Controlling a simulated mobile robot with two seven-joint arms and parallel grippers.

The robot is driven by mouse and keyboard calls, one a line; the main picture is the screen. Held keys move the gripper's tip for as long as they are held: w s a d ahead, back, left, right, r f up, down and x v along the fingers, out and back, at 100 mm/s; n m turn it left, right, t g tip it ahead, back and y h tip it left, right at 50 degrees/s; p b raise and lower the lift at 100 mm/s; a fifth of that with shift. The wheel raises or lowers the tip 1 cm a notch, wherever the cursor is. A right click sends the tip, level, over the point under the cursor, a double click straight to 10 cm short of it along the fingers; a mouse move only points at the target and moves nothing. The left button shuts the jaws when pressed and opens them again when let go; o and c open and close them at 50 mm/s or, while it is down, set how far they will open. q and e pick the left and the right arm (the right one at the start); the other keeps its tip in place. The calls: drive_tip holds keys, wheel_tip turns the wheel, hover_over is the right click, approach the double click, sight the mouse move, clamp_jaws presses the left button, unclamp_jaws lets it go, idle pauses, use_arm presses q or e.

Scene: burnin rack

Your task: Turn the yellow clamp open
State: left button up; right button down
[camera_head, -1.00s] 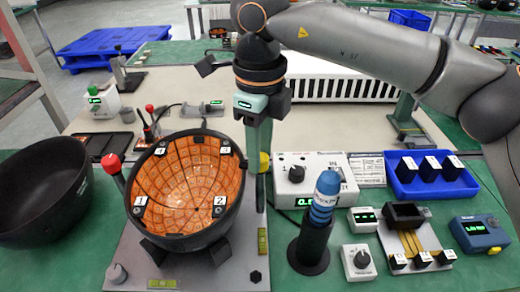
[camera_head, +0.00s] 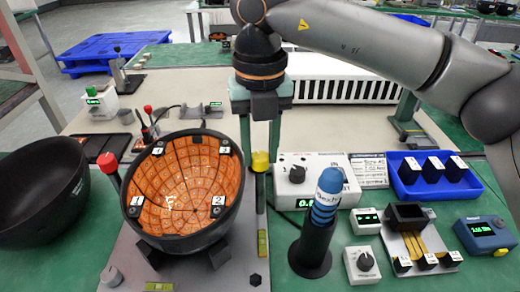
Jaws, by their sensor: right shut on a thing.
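The yellow clamp (camera_head: 260,162) is a small yellow knob on a dark upright at the right rim of the black bowl fixture (camera_head: 226,190). My right gripper (camera_head: 260,163) reaches down from above, with one teal finger on each side of the knob, and is shut on it. The fingertips partly hide the sides of the clamp and its upright. The bowl is lined with orange tiles and has numbered tags near its rim. My left gripper is not in view.
A red-topped post (camera_head: 110,164) stands left of the bowl, and an empty black bowl (camera_head: 40,195) lies further left. To the right are a blue cylinder in a black holder (camera_head: 312,245), a white dial box (camera_head: 297,183) and a blue tray (camera_head: 400,187).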

sight(260, 156)
drive_tip(key=shift+m, duration=1.3)
drive_tip(key=c, duration=0.5)
unclamp_jaws()
drive_tip(key=shift+c, duration=0.2)
drive_tip(key=shift+r, duration=0.1)
wheel_tip(260, 156, up, 12)
drive_tip(key=p, duration=0.2)
drive_tip(key=shift+r, duration=0.2)
